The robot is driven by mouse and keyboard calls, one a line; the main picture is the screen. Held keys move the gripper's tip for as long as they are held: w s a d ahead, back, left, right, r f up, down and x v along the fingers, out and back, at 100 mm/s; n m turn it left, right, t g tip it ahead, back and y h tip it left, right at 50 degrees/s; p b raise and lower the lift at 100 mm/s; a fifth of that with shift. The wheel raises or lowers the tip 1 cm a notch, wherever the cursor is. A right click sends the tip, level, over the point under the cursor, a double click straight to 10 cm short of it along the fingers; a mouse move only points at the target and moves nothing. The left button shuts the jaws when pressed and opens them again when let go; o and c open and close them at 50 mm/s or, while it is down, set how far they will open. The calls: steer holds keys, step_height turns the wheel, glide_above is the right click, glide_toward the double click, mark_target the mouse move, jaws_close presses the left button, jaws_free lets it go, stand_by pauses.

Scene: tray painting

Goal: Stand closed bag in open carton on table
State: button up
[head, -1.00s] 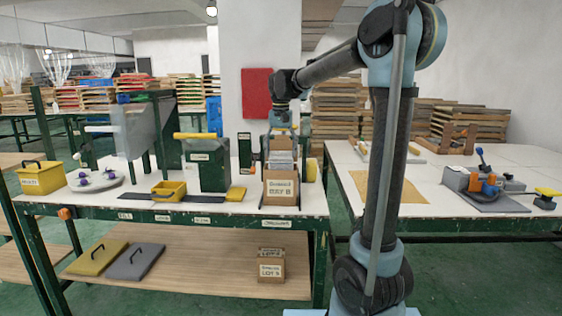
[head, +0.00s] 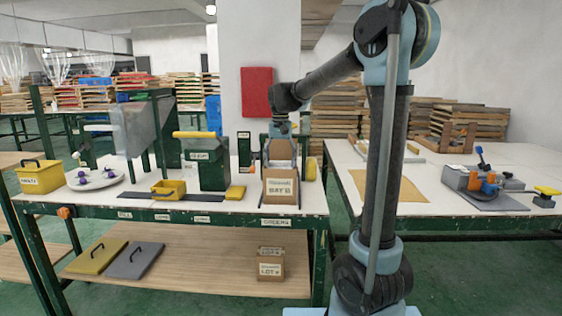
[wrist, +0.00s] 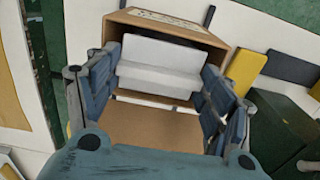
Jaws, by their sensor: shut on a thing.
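The open carton (head: 281,191) stands upright on the green-framed table (head: 225,207), a label on its front. It also shows in the wrist view (wrist: 215,42), with its far wall beyond the fingers. The closed bag (wrist: 158,72), pale with a folded top, is between the two fingers in the wrist view. My gripper (wrist: 160,95) is shut on it, one finger on each side. In the head view my gripper (head: 281,150) points down at the carton's mouth. The bag's lower part is hidden, so I cannot tell whether it touches the carton floor.
A green box (head: 207,170) and a yellow pad (head: 235,193) stand left of the carton. A yellow tray (head: 169,189) and a white plate (head: 96,180) are farther left. A yellow roll (head: 311,169) is close on the right. Another carton (head: 270,266) sits on the shelf below.

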steer(key=o, duration=1.3)
step_height(320, 180, up, 13)
steer(key=s+d+f+t, duration=0.1)
steer(key=s+d+f, duration=0.9)
steer(key=s+d, duration=0.5)
steer(key=s+d+f, duration=0.3)
steer(key=s+f, duration=0.5)
steer(key=f, duration=0.2)
steer(key=s+d+f+t, duration=0.1)
steer(key=s+d+f, duration=0.2)
steer(key=s+f, duration=0.6)
steer(key=shift+d+f+n, duration=0.3)
steer(key=shift+d+f, duration=0.05)
steer(key=shift+f, duration=0.1)
steer(key=shift+w, duration=0.1)
